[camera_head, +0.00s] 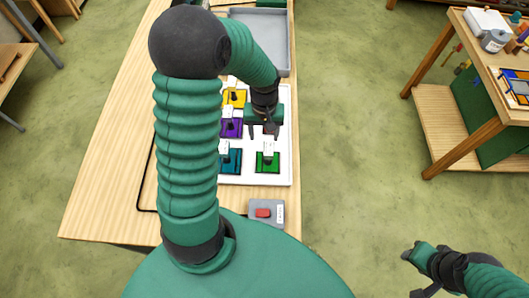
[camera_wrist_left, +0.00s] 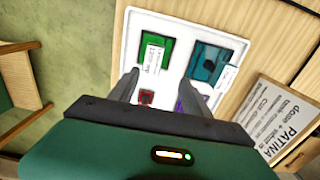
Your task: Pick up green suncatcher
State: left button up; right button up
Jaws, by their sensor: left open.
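The green suncatcher (camera_head: 262,168) is a small green square with a dark edge, lying in the near right part of a white tray (camera_head: 285,150). A white tag stands on it. It also shows in the left wrist view (camera_wrist_left: 153,40), beyond the fingertips. My left gripper (camera_head: 265,134) is open and empty above the tray, just behind the green suncatcher in the head view. It also shows in the left wrist view (camera_wrist_left: 158,80), with its fingers apart. My right gripper (camera_head: 418,268) is off the table at the lower right, away from the tray; its jaw opening is unclear.
Teal (camera_head: 234,161), purple (camera_head: 232,128) and yellow (camera_head: 239,97) pieces lie in the tray. A red piece (camera_wrist_left: 147,97) shows between my left fingers. A grey box with a red button (camera_head: 263,213) sits nearer. A grey bin (camera_head: 270,35) stands behind the tray.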

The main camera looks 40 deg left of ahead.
aim_at(268, 148)
pick_arm(q)
jog(key=d+f, duration=0.1)
jog(key=f, duration=0.1)
jog(key=d+f+p, duration=0.1)
jog(key=d+f, duration=0.1)
jog(key=shift+w+d, duration=0.2)
jog(key=f, duration=0.3)
jog(key=shift+s+a+p, duration=0.1)
jog(key=shift+a+p, duration=0.3)
jog(key=shift+a+f, duration=0.55)
jog(key=shift+a, duration=0.3)
jog(key=shift+c, duration=1)
jog(key=shift+d, duration=0.3)
jog(key=shift+c, duration=1.1)
jog(key=shift+d+r, duration=0.25)
jog(key=shift+d, duration=0.35)
jog(key=c, duration=0.7)
grip_shut()
jog(key=shift+a+f, duration=0.2)
jog(key=shift+a, duration=0.45)
jog(key=shift+d+r, duration=0.1)
jog(key=shift+d, duration=0.3)
pick_arm(e)
jog(key=shift+w+d+r, duration=0.1)
jog(key=shift+d+r, duration=0.25)
jog(key=shift+d, duration=0.35)
jog(key=shift+w+d+r, duration=0.1)
jog(key=shift+d+r, duration=0.2)
jog(key=shift+d, duration=0.35)
